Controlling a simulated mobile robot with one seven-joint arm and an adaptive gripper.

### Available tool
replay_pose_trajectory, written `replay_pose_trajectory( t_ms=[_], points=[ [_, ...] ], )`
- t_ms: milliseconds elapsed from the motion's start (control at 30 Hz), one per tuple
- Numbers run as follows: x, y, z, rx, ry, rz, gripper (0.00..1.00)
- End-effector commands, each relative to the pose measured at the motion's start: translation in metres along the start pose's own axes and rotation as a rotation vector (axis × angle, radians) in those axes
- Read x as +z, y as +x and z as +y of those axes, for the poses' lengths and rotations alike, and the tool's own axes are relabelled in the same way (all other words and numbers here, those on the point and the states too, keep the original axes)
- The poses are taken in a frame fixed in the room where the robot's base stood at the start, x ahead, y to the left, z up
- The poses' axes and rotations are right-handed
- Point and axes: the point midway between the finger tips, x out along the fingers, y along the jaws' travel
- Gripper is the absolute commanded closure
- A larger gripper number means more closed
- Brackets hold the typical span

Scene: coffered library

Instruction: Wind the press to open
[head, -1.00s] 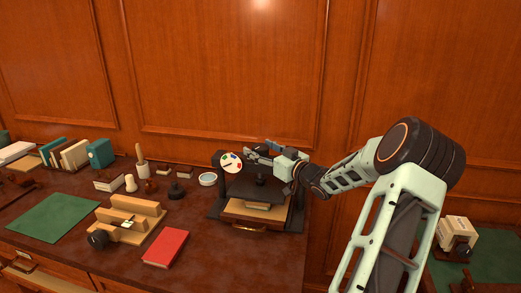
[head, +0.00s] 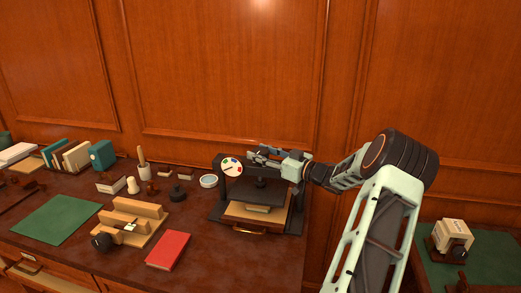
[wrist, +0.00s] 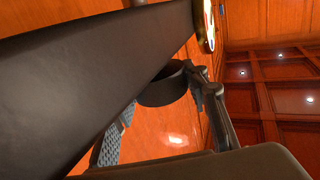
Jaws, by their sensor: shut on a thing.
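The press (head: 291,218) is a dark frame near the right end of the desk. Under its top beam hangs a dark platen (head: 260,184), with a light block (head: 258,208) below it. A white dial with coloured spots (head: 231,167) faces out at its upper left. My gripper (head: 257,155) is at the top of the press, just behind the beam, and is shut on a part of its winding handle. In the wrist view the dark beam (wrist: 80,75) fills the left, and a dark round piece (wrist: 162,88) shows between my fingers. The exact grip is partly hidden.
A red book (head: 168,250), a wooden stand (head: 133,222) and a round white-rimmed dish (head: 208,181) lie left of the press. Several small stamps stand behind them. A green mat (head: 57,219) is further left. The panelled wall is close behind the press.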

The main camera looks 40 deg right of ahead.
Motion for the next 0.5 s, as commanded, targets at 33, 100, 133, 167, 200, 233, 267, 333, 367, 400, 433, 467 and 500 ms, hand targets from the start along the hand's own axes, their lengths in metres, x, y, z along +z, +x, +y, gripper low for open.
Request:
replay_pose_trajectory(
  t_ms=[33,100,133,167,200,233,267,333,367,400,433,467,500],
  points=[
    [-0.0039,0.0008,0.0016,-0.011,-0.004,0.003,0.83],
    [-0.0036,0.0004,0.0009,-0.026,-0.002,0.002,0.83],
    [-0.0034,0.0003,0.0008,-0.029,-0.002,0.002,0.83],
    [-0.0032,0.0002,0.0008,-0.031,-0.002,0.002,0.83],
    [-0.003,0.0001,0.0008,-0.032,-0.002,0.001,0.83],
    [-0.003,0.0001,0.0008,-0.033,-0.002,0.001,0.83],
    [-0.003,0.0,0.0008,-0.032,-0.002,0.001,0.83],
    [-0.0029,0.0,0.0008,-0.032,-0.002,0.001,0.83],
    [-0.0029,0.0,0.0008,-0.032,-0.002,0.001,0.83],
    [-0.0029,0.0,0.0008,-0.032,-0.002,0.001,0.83],
    [-0.0029,0.0,0.0008,-0.032,-0.002,0.001,0.83],
    [-0.003,0.0,0.0008,-0.032,-0.002,0.001,0.56],
    [-0.0029,0.0,0.0008,-0.031,-0.002,0.001,0.52]
  ],
)
